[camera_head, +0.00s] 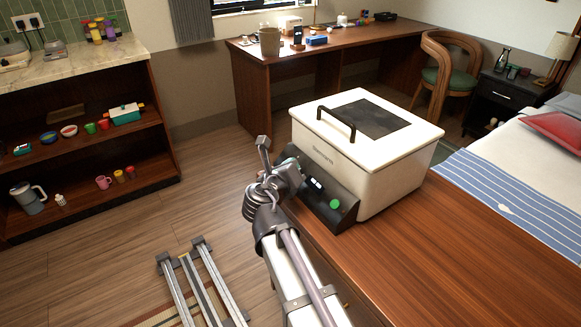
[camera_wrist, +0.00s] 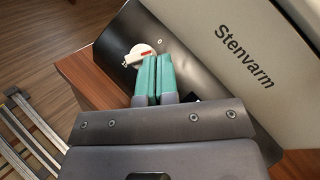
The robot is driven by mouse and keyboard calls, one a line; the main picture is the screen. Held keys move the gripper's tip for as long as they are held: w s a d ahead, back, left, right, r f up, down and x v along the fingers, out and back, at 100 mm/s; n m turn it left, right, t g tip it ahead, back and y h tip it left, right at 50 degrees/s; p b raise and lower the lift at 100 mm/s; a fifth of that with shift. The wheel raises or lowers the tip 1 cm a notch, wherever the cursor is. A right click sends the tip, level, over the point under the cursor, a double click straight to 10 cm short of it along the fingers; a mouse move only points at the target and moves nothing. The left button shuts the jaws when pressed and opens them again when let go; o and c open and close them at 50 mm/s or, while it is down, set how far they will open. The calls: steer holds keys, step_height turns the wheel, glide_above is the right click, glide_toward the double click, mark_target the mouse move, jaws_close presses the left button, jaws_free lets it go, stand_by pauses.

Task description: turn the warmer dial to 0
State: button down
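The warmer (camera_head: 385,170) is a white box marked "Stenvarm" with a black lid panel and handle, standing on the wooden counter. Its sloped black control panel (camera_head: 330,200) carries a small lit display and a green button. In the wrist view the warmer dial (camera_wrist: 139,52) is a white knob with a red mark on the black panel. My gripper (camera_wrist: 157,60) has its two green fingers side by side, with almost no gap and nothing visible between them. The fingertips are just right of the dial; whether they touch it is unclear. In the head view my wrist hides the dial.
The wooden counter (camera_head: 470,250) is clear right of the warmer, beside a bed with a striped blue cover (camera_head: 520,205). A shelf unit (camera_head: 80,150) with cups and a jug stands at left. A desk (camera_head: 300,62) is behind. The floor between is open.

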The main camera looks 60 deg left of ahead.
steer(key=shift+w+a+r+p, duration=0.15)
steer(key=shift+w+r+p, duration=0.3)
steer(key=shift+w+r, duration=0.1)
stand_by(0.5)
stand_by(0.4)
